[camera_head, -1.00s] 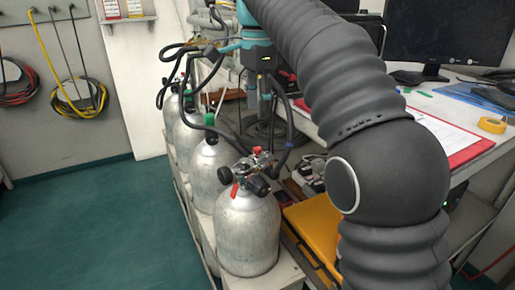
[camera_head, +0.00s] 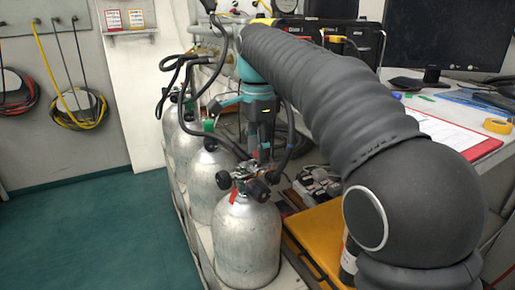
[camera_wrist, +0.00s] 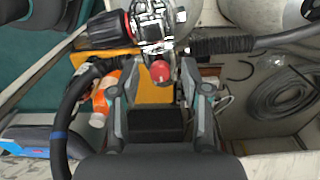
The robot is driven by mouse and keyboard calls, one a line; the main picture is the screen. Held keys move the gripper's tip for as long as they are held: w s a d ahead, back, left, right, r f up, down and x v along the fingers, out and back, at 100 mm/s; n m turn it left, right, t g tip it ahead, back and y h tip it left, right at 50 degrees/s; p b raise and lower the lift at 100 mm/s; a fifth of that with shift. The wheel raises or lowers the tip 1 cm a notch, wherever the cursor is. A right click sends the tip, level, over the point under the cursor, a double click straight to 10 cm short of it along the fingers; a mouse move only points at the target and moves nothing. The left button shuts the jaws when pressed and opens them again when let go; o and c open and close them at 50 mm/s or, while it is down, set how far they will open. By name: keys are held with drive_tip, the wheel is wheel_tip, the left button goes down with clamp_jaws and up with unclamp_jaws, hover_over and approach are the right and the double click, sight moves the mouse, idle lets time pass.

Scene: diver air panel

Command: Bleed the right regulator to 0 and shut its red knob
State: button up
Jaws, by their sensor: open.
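A silver cylinder (camera_head: 247,245) stands nearest in the head view, with a metal regulator (camera_head: 250,178) and dark hand knobs on its top. I cannot tell whether this is the right regulator. In the wrist view, a metal valve body (camera_wrist: 152,25) carries a round red knob (camera_wrist: 161,70) and a black knob with a red ring (camera_wrist: 100,30). My gripper (camera_wrist: 158,82) is open, with the red knob between and just beyond its fingertips; contact is not clear. In the head view my gripper (camera_head: 262,140) hangs just behind the regulator, and the red knob does not show there. No gauge reading is legible.
Several more cylinders (camera_head: 208,180) stand in a row behind, with black hoses looping over them. A yellow case (camera_head: 318,235) lies right of the front cylinder. A desk with a monitor (camera_head: 432,35) and red clipboard (camera_head: 455,135) is at right. Green floor at left is clear.

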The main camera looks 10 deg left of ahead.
clamp_jaws()
